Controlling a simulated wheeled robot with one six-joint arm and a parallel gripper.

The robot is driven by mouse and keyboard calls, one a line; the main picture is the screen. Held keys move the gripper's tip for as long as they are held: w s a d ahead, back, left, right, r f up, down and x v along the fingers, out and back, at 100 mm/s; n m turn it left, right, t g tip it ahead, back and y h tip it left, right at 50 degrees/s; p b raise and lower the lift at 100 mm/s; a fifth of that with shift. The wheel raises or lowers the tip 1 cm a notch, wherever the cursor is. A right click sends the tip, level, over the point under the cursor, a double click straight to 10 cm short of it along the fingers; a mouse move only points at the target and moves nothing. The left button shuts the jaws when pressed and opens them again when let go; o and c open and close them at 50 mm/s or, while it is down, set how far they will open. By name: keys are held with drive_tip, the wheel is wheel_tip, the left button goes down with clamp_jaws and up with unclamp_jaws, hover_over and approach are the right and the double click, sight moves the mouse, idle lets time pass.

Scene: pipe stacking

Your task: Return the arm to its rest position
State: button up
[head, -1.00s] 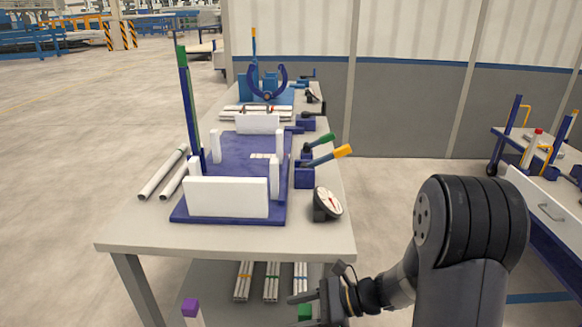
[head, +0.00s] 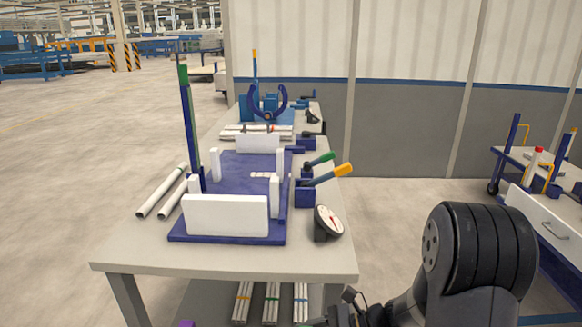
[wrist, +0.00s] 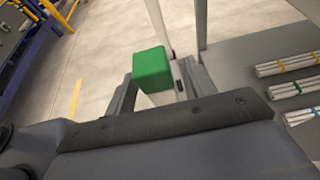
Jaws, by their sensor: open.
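My gripper (wrist: 160,88) shows in the wrist view with its two grey fingers apart. A green block-shaped cap (wrist: 152,68) appears between and beyond the fingertips; I cannot tell how far it is from them. No held part is visible. In the head view my black arm is bent at the lower right, and its wrist end is mostly cut off by the bottom edge.
A grey workbench (head: 135,254) carries a blue fixture plate (head: 232,171) with white blocks, a dial gauge (head: 327,222) and two loose pipes (head: 162,190). Bundled pipes (head: 272,300) lie on its lower shelf. A cart (head: 540,215) stands right. Open floor lies between them.

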drive_tip(key=p+v, duration=0.1)
drive_tip(key=v, duration=0.8)
drive_tip(key=b+x, duration=0.2)
drive_tip(key=x, duration=0.9)
wheel_tip(320, 180, up, 14)
drive_tip(key=w+d+m+t+p, duration=0.1)
drive_tip(key=w+d+p, duration=0.1)
drive_tip(key=p, duration=1.1)
drive_tip(key=shift+w+f+t, duration=0.15)
drive_tip(key=shift+w+t, duration=0.05)
drive_tip(key=shift+t, duration=0.1)
